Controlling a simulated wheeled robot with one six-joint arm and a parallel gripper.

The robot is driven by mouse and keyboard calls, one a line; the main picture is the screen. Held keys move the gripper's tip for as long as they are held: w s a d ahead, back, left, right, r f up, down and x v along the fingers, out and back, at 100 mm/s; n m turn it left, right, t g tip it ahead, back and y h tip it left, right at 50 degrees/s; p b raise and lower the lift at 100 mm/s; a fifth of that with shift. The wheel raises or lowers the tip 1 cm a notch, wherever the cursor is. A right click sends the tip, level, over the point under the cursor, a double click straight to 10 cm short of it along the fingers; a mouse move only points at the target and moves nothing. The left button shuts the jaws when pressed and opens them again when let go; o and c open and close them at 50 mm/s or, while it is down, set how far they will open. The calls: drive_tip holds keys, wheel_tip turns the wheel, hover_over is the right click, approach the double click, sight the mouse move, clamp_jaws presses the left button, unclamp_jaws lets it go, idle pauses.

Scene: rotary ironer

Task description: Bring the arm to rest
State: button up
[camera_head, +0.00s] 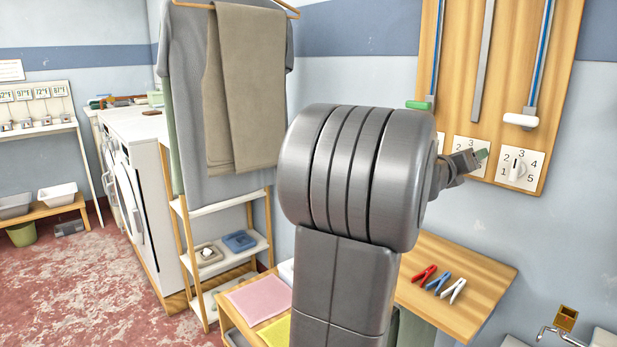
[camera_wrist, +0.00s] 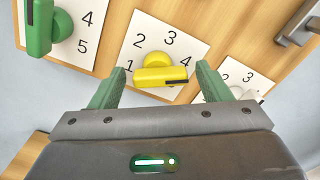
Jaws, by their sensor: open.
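My gripper (camera_wrist: 158,82) is open, with its two green fingers spread either side of a yellow knob (camera_wrist: 155,74) in the wrist view. The knob sits on a white numbered card and has a dark mark on its right end. I cannot tell whether the fingers touch it. In the head view my gripper (camera_head: 480,156) is small, in front of the middle dial card (camera_head: 463,146) on the wooden board (camera_head: 503,80). My grey arm hides part of the scene there.
A green knob (camera_wrist: 39,26) is on the left and a white knob (camera_wrist: 243,94) on the right. Sliders with green (camera_head: 419,105) and white (camera_head: 521,119) handles hang above the dials. A wooden table (camera_head: 470,290) with pegs stands below. A clothes rack (camera_head: 205,210) is left of my arm.

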drive_tip(key=v, duration=1.3)
drive_tip(key=x, duration=1.3)
drive_tip(key=shift+d, duration=0.15)
drive_tip(key=shift+w+r+n+p, duration=0.15)
drive_tip(key=shift+w+n+p, duration=0.05)
drive_tip(key=shift+n+p, duration=0.25)
drive_tip(key=shift+s+r+n+p, duration=0.1)
drive_tip(key=shift+n+p, duration=0.5)
drive_tip(key=shift+n, duration=0.65)
drive_tip(key=n+p, duration=0.3)
drive_tip(key=n, duration=0.3)
drive_tip(key=shift+n, duration=0.4)
drive_tip(key=n+p, duration=0.3)
drive_tip(key=n, duration=0.3)
drive_tip(key=shift+n, duration=0.3)
drive_tip(key=n+p, duration=0.1)
drive_tip(key=n, duration=0.2)
drive_tip(key=shift+p, duration=0.3)
